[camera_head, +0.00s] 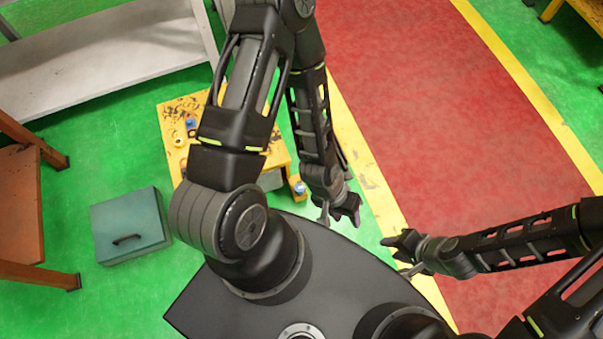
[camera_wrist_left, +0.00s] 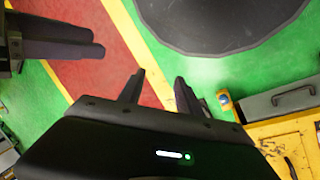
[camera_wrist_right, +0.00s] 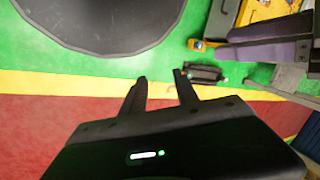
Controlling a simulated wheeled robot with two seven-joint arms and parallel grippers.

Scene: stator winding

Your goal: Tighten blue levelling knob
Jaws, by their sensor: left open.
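The yellow work stand (camera_head: 182,101) shows in the head view, partly hidden behind my left arm. A small blue part (camera_head: 299,187), possibly the levelling knob, sits on a yellow corner block of the stand. Another blue part (camera_head: 191,124) is on its left side. A yellow corner block (camera_wrist_left: 224,102) with a bluish spot shows right of the fingers in the left wrist view. My left gripper (camera_head: 345,212) is open and empty, right of the stand and apart from it. My right gripper (camera_head: 400,245) is open and empty, farther right. Neither touches the knob.
A teal case (camera_head: 130,225) with a handle stands on the green floor at left. A grey bench (camera_head: 100,60) is at the upper left, and brown table legs (camera_head: 50,280) at the left edge. The red walkway (camera_head: 430,110) is clear apart from my right arm.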

